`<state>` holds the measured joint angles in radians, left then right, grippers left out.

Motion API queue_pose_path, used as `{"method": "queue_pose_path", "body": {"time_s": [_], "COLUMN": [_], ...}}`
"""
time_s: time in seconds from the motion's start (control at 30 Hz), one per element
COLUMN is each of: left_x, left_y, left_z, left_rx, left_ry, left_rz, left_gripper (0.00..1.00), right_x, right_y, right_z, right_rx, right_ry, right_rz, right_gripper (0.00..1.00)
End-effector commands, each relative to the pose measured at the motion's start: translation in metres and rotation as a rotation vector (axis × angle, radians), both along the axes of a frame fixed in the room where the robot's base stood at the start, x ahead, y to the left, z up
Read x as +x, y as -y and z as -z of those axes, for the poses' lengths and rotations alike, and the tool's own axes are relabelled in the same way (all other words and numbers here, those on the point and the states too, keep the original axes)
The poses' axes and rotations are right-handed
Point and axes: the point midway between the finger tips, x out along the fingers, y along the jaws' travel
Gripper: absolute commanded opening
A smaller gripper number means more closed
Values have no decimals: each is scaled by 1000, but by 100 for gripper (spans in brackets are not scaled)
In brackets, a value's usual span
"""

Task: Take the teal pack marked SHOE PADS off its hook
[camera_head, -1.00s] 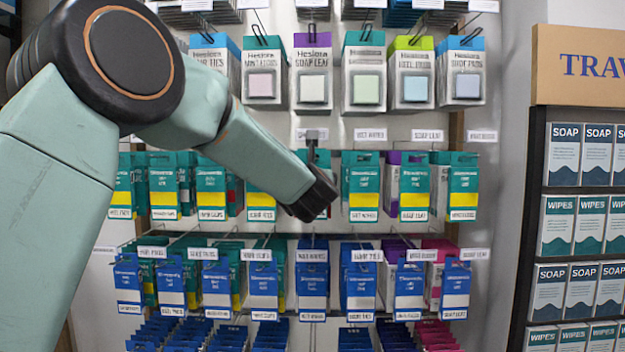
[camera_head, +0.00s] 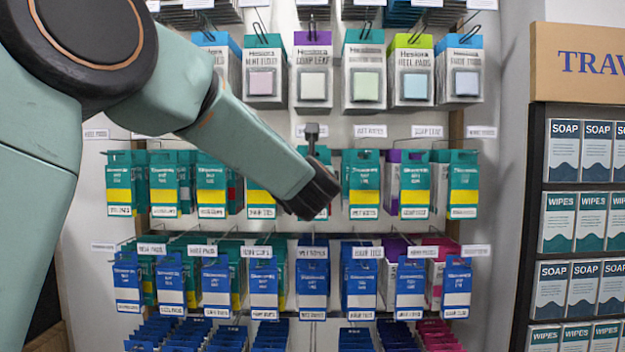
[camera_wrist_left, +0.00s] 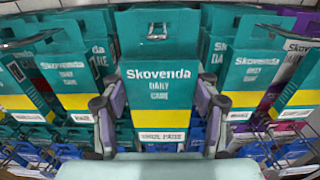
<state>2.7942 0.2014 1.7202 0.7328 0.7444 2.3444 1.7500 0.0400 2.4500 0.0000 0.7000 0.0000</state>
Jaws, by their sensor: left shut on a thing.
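The teal pack (camera_wrist_left: 160,75), with a yellow band and a white label that seems to read SHOE PADS, fills the middle of the left wrist view. My left gripper (camera_wrist_left: 160,112) is shut on it, one finger at each side edge. In the head view my left gripper (camera_head: 320,198) is at the middle of the teal row and hides most of the pack; only a teal part (camera_head: 316,153) shows above it. The pack hangs upright, level with its neighbours. My right gripper is not in view.
Similar teal packs (camera_head: 363,180) hang close on the right, and others (camera_head: 262,180) on the left. Blue packs (camera_head: 312,275) hang below, white boxed packs (camera_head: 363,75) above. A dark shelf of SOAP and WIPES boxes (camera_head: 563,150) stands at the right.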

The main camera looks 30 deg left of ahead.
Motion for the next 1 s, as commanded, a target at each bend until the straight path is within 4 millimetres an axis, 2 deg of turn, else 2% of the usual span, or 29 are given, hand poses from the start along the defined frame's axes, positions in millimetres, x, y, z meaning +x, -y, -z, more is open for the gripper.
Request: {"method": "queue_pose_path", "body": {"time_s": [1.0], "left_x": [-30], "left_y": [18], "left_z": [0], "left_rx": [1], "left_ry": [2], "left_rz": [0], "left_gripper": [30], "right_x": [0], "right_y": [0], "right_z": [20], "right_rx": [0], "right_ry": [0], "right_rz": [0], "right_gripper": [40]}}
